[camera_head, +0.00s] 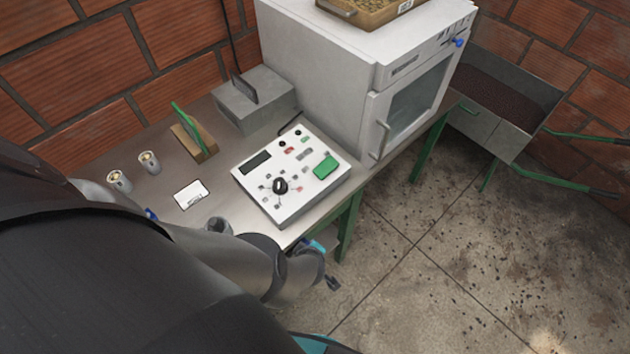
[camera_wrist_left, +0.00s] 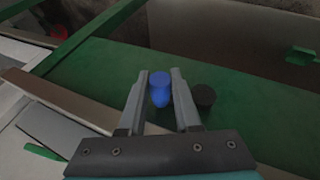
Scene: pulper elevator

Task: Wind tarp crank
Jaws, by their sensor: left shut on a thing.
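In the left wrist view, my left gripper (camera_wrist_left: 160,92) has its two fingers on either side of a blue knob (camera_wrist_left: 160,88) and is shut on it. A dark round knob (camera_wrist_left: 204,96) sits just right of the right finger, over a green surface. The rest of the crank and the tarp cannot be made out. In the head view, my grey arm comes in from the left and reaches past the table's front edge; the held knob is not clearly seen there. My right gripper is not in view.
The metal table (camera_head: 150,187) carries a white control box (camera_head: 262,192), a grey block (camera_head: 262,98), two small cans and a white oven (camera_head: 330,70). A metal cart (camera_head: 487,128) with green handles stands at the right. The concrete floor (camera_head: 460,270) is open.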

